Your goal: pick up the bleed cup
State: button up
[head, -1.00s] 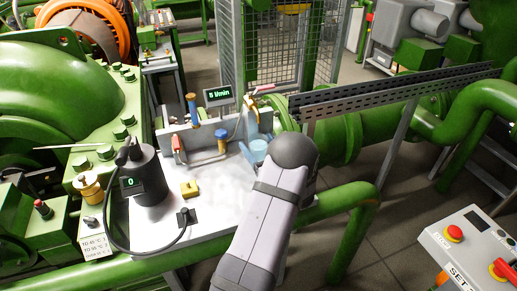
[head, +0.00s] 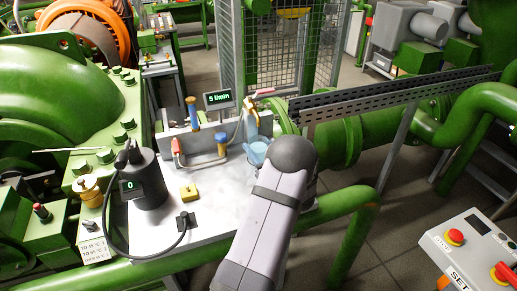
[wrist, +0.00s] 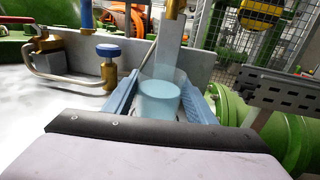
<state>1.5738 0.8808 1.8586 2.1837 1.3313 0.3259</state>
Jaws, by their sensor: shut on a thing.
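The bleed cup (wrist: 160,105) is a small translucent pale-blue cup. In the wrist view it stands upright between the two blue fingers of my gripper (wrist: 160,84), which is shut on it. In the head view the cup (head: 258,148) is at the right rear of the white bench, just beyond the dark round end of my wrist, which hides its lower part. I cannot tell whether its base touches the bench. A brass fitting (wrist: 174,9) is above and behind the cup.
A grey upright plate with a blue-knobbed valve (head: 222,137) and a red-handled valve (head: 176,147) stands left of the cup. A 5 l/min display (head: 218,98) is behind. Green pipes (head: 350,200) run at right.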

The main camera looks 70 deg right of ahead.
jog(key=shift+r+b, duration=0.5)
jog(key=shift+r, duration=0.8)
jog(key=shift+s+a+r, duration=0.1)
jog(key=shift+a+r, duration=0.05)
jog(key=shift+s+a+b, duration=0.7)
jog(key=shift+s+a, duration=0.5)
jog(key=shift+a, duration=1.45)
jog(key=shift+s+a+b, duration=0.65)
jog(key=shift+s+a, duration=0.6)
jog(key=shift+a, duration=1.35)
jog(key=shift+s+a+b, duration=0.7)
jog(key=shift+s+a, duration=0.5)
jog(key=shift+a, duration=1.45)
jog(key=shift+a, duration=0.1)
